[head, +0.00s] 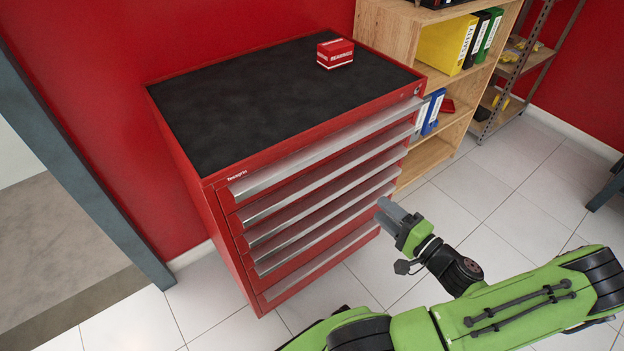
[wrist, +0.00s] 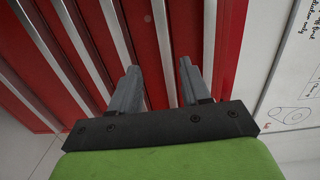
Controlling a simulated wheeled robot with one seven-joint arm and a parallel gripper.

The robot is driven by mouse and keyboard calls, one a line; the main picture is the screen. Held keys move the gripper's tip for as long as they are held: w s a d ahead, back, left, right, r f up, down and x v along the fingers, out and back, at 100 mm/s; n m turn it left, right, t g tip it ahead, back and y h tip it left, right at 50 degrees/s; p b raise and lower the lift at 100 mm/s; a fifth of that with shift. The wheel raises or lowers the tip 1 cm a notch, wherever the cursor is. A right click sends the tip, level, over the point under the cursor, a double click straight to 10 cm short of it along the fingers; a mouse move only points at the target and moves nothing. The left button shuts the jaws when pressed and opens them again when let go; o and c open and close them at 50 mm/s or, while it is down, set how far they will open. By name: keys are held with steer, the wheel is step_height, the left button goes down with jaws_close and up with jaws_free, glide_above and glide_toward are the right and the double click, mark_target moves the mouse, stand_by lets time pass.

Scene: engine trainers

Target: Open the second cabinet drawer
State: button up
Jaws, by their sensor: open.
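The red tool cabinet (head: 235,255) stands against the red wall in the head view, with a black top. Several drawers run down its front, each with a long silver handle strip. The second drawer's handle (head: 310,178) is just below the top one, and all drawers look shut. My gripper (head: 382,208) is in front of the cabinet's right side, near the handle ends. In the wrist view its two grey fingers (wrist: 158,80) are apart and empty, pointing at the red drawer fronts and silver strips. I cannot tell which drawer the fingers face there.
A red box (head: 335,53) lies on the cabinet top. A wooden shelf (head: 385,30) with binders stands right behind the cabinet, and a metal rack (head: 512,75) stands farther right. A grey post (head: 95,200) is at left.

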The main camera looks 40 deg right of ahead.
mark_target(343, 171)
steer(key=shift+h, duration=0.3)
steer(key=w+b, duration=0.2)
steer(key=w, duration=1.3)
steer(key=shift+w+d, duration=0.15)
steer(key=shift+f, duration=0.1)
jaws_close()
